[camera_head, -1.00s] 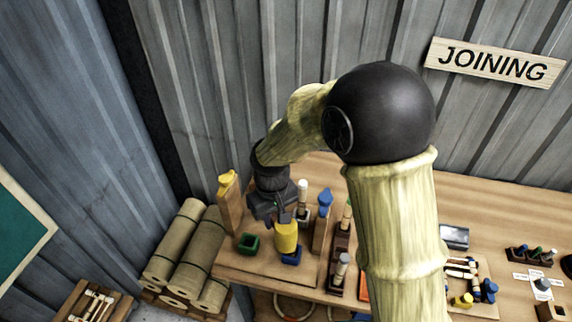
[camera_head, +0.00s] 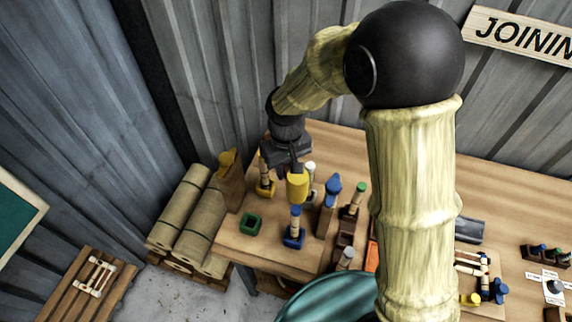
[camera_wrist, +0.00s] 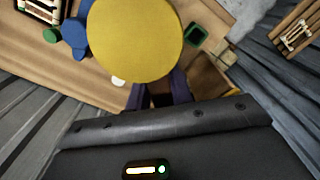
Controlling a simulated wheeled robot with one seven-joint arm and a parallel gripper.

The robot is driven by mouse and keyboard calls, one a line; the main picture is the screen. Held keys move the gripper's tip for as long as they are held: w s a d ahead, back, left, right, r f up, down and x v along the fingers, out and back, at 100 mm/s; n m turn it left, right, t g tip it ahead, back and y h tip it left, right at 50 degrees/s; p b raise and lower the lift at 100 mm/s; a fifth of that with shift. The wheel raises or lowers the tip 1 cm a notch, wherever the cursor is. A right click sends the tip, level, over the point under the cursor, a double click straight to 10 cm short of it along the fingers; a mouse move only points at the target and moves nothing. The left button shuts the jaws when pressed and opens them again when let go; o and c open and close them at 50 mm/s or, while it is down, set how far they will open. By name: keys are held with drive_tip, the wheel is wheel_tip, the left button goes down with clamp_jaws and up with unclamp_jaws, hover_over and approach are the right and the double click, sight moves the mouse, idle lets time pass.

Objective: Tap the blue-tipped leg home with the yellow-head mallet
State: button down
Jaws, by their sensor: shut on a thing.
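My gripper (camera_head: 292,168) is shut on the yellow-head mallet and holds it above the left part of the bench. The mallet's yellow head (camera_head: 298,188) shows just below the fingers; in the wrist view it is a big yellow disc (camera_wrist: 135,40) hiding much of the bench. The blue-tipped leg (camera_head: 295,220) stands upright in a blue socket block (camera_head: 293,240). In the head view its tip is just below the mallet head; I cannot tell whether they touch. The leg is hidden in the wrist view.
An empty green socket block (camera_head: 251,223) is to the left. A yellow socket block (camera_head: 265,190) with a leg stands behind. A blue-topped wooden stand (camera_head: 330,200) and a green-tipped leg (camera_head: 357,192) are to the right. Rolled mats (camera_head: 185,210) lie beside the bench.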

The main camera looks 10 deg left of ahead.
wheel_tip(320, 180, down, 4)
drive_tip(key=b, duration=0.2)
drive_tip(key=shift+r+b, duration=0.1)
drive_tip(key=shift+b, duration=0.3)
idle(0.9)
